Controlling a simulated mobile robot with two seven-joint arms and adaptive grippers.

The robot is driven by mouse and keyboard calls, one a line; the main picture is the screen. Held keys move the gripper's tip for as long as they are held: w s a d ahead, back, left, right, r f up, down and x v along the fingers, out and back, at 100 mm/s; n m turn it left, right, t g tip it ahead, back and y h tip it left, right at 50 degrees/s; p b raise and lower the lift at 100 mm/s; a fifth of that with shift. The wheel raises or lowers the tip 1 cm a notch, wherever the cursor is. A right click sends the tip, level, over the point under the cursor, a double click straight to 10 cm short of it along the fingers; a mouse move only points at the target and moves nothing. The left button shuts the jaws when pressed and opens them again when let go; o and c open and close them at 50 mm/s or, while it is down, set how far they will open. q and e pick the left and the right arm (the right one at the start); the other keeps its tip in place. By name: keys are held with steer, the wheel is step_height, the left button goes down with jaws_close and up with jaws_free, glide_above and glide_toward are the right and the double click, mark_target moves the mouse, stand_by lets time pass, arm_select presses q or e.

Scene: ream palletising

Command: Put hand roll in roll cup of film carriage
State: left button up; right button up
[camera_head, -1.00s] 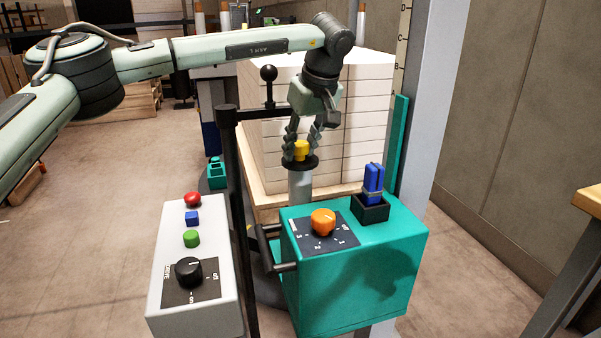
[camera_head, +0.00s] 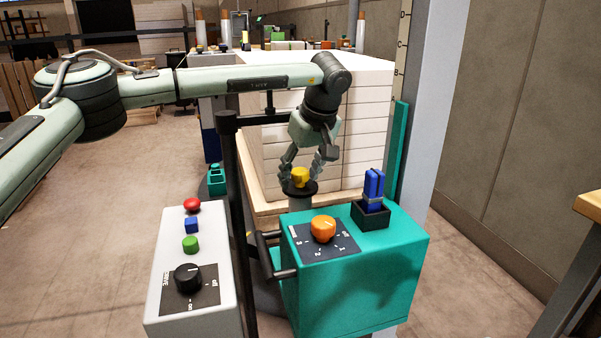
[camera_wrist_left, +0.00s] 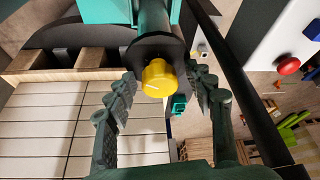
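In the left wrist view the knob (camera_wrist_left: 158,78) lies between the fingertips, with gaps on both sides. My right gripper is not in view.
The carriage carries an orange dial (camera_head: 323,228) and a blue object (camera_head: 373,186) in a black holder. A grey control box (camera_head: 195,310) and black post (camera_head: 232,190) stand left. A stack of white reams (camera_head: 362,110) is close behind the gripper.

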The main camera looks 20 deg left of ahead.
arm_select(q)
steer(key=shift+r, duration=0.1)
steer(key=shift+d+r, duration=0.1)
steer(key=shift+r, duration=0.25)
steer(key=p+v, duration=0.1)
steer(key=v, duration=1)
steer(key=shift+r, duration=0.15)
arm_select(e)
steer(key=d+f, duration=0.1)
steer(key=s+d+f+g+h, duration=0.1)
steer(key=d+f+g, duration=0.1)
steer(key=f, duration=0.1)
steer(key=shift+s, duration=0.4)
